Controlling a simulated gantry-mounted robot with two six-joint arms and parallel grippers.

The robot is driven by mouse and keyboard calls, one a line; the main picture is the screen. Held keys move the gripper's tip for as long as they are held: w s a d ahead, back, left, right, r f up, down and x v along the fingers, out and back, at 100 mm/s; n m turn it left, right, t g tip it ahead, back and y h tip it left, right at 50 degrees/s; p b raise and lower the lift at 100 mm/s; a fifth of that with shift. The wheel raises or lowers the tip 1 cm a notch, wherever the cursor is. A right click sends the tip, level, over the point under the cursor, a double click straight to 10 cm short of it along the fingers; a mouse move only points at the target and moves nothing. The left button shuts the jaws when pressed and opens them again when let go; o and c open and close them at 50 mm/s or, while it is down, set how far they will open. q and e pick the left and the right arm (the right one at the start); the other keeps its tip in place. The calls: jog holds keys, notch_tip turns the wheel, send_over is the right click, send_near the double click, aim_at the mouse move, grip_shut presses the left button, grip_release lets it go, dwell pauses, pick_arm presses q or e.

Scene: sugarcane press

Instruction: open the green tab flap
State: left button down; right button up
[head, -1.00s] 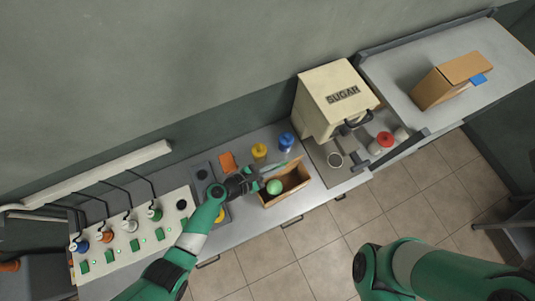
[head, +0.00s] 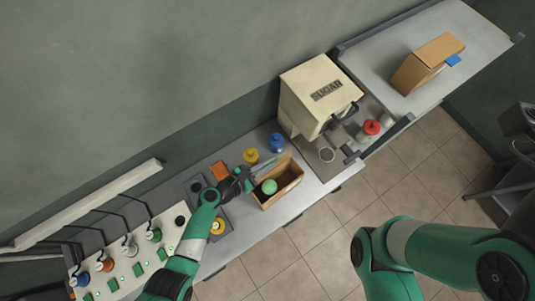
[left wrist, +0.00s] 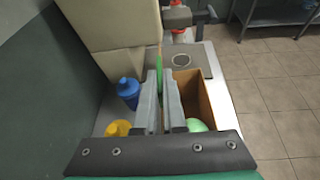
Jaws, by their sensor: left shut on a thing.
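In the head view the green strip (head: 268,163) points right, along the back side of the box. I cannot tell whether this strip is the green tab or a loose stick, and no green tab shows clearly on a flap. My right arm is at lower right; its gripper is out of view.
A green ball (head: 269,187) lies in the box. Yellow (head: 250,156) and blue (head: 276,142) bottles stand behind it. The SUGAR machine (head: 318,96) is to the right. A cardboard box with a blue tab (head: 453,60) stands on the far-right counter (head: 385,55).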

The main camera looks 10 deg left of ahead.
pick_arm(q)
jog(key=shift+f, duration=0.15)
dwell(0.4)
jog(key=c, duration=1)
grip_release()
jog(key=shift+s+a+r+p, duration=0.3)
jog(key=shift+a+r, duration=0.05)
jog(key=shift+r, duration=0.05)
jog(key=p+v, duration=0.3)
jog(key=v, duration=0.7)
jog(key=shift+s, duration=0.25)
jog(key=shift+a+r, duration=0.1)
jog(key=shift+a, duration=0.05)
